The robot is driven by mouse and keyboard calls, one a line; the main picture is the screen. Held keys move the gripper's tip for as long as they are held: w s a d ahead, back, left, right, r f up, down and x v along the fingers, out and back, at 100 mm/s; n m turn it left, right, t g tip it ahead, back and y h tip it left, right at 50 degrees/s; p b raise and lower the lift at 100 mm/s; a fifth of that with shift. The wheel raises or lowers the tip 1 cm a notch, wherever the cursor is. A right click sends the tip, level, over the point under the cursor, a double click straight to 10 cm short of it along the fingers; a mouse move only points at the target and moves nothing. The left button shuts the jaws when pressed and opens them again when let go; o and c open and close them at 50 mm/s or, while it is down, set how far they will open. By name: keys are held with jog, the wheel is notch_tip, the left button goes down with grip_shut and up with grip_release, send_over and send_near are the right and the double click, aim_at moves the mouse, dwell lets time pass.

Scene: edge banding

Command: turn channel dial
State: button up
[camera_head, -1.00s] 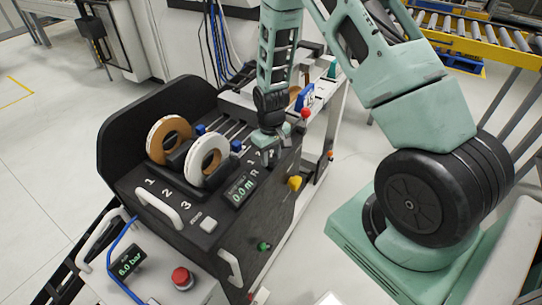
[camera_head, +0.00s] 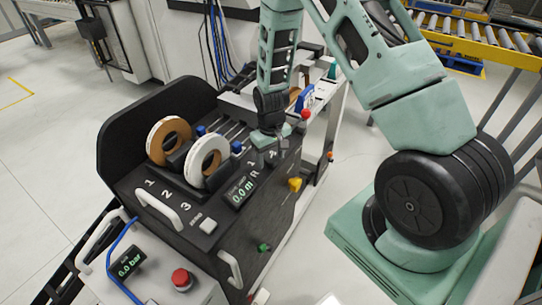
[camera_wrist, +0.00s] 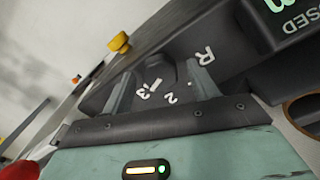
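The channel dial (camera_wrist: 160,72) is a dark knob on the black machine's sloped panel, with R, 1, 2 and 3 marked in white around it. In the wrist view my gripper (camera_wrist: 160,68) is open, one finger on each side of the dial. Gaps seem to show beside the knob, and I cannot tell whether either finger touches it. In the head view my gripper (camera_head: 268,142) points down at the panel's upper right and hides most of the dial.
A brown tape roll (camera_head: 155,143) and a white one (camera_head: 196,160) stand left of my gripper. A yellow knob (camera_head: 295,184) and a red knob (camera_head: 305,114) stick out at the machine's right. A red button (camera_head: 181,278) sits at the front. Open floor lies right of the machine.

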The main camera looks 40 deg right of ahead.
aim_at(271, 158)
notch_tip(271, 158, up, 18)
jog(key=b, duration=0.1)
jog(key=shift+f, duration=0.25)
dwell(0.7)
